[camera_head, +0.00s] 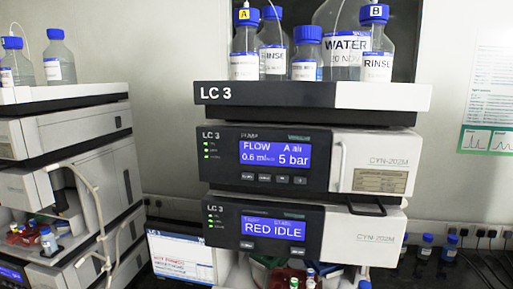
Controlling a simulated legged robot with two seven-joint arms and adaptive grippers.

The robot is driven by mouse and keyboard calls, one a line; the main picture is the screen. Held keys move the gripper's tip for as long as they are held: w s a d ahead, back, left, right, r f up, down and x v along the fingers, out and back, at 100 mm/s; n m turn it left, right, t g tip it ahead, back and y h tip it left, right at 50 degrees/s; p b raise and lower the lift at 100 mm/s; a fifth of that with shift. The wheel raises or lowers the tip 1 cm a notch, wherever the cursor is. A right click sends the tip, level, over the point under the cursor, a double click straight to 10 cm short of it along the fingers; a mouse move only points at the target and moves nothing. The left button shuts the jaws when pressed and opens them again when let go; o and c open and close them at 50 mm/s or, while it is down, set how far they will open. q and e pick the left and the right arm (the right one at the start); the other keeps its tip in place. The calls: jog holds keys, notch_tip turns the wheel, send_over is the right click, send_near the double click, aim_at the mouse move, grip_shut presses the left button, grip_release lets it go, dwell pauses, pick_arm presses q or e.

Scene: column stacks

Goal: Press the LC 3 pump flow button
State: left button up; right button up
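The LC 3 pump (330,165) is the upper module in the middle stack, under the tray marked LC 3. Its blue screen (275,155) reads FLOW, 0.6 ml and 5 bar. A row of several small dark buttons (273,179) sits just below the screen; their labels are too small to read surely, so I cannot tell which is the flow button. Green lights (206,149) show left of the screen. Neither of my grippers is in view.
The tray (270,95) above holds several blue-capped bottles (346,50). Below the pump, a second module (310,231) reads RED IDLE. Another stack (70,150) with tubing stands left. A white labelled panel (182,258) stands between the stacks. Small bottles (425,246) and cables lie right.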

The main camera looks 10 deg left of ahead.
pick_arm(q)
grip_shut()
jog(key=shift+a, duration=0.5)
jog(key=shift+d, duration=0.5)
